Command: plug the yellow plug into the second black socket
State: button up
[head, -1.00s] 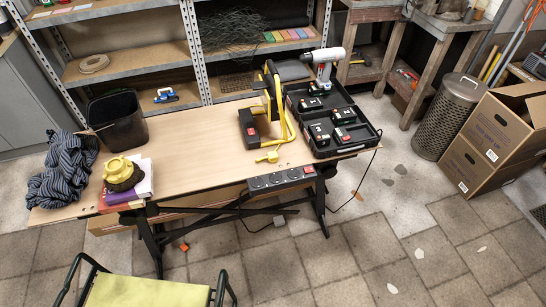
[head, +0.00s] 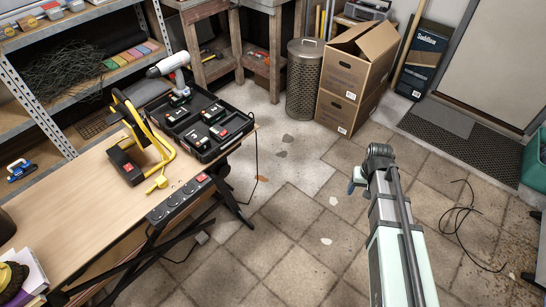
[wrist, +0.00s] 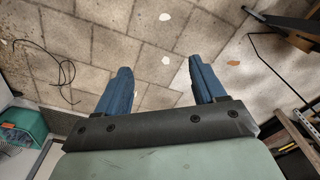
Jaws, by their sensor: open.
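The yellow plug (head: 157,184) lies on the wooden workbench near its front edge, in the head view. It sits beside the yellow and black cable reel (head: 130,165). A power strip (head: 180,200) with several black sockets and a red switch runs along the bench's front edge, close to the plug. The second black socket (head: 172,204) looks empty. My gripper (head: 356,180) is well to the right of the bench, over the tiled floor. In the wrist view my gripper (wrist: 161,84) shows two blue fingers spread apart with only floor between them.
A black case (head: 208,130) with batteries and a drill (head: 170,65) stands on the bench behind the plug. Cardboard boxes (head: 345,85) and a metal bin (head: 303,80) stand farther back. Open floor (head: 290,225) lies between my arm and the bench.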

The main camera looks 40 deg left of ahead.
jog(key=s+a+r+n, duration=0.25)
jog(key=s+a, duration=0.25)
jog(key=a, duration=0.6)
jog(key=s+a+r+n, duration=0.25)
jog(key=s+a, duration=0.25)
jog(key=a, duration=0.5)
jog(key=s+a+r+n, duration=0.1)
jog(key=s+a+r, duration=0.3)
jog(key=a, duration=0.7)
jog(key=s+a+r+n, duration=0.1)
jog(key=s+a+r, duration=0.2)
jog(key=s+a, duration=0.3)
jog(key=s+a+r+n, duration=0.2)
jog(key=s+a, duration=0.5)
jog(key=s, duration=0.7)
jog(key=s+a+r+n+y, duration=0.1)
jog(key=s+a+r+n, duration=0.1)
jog(key=s+a, duration=0.5)
jog(key=s+r, duration=0.1)
jog(key=s, duration=0.2)
jog(key=shift+s+r, duration=0.35)
jog(key=shift+r, duration=0.05)
jog(key=shift+f, duration=0.1)
send_over(160, 179)
jog(key=f, duration=0.8)
jog(key=shift+d+f, duration=0.2)
jog(key=shift+d, duration=0.2)
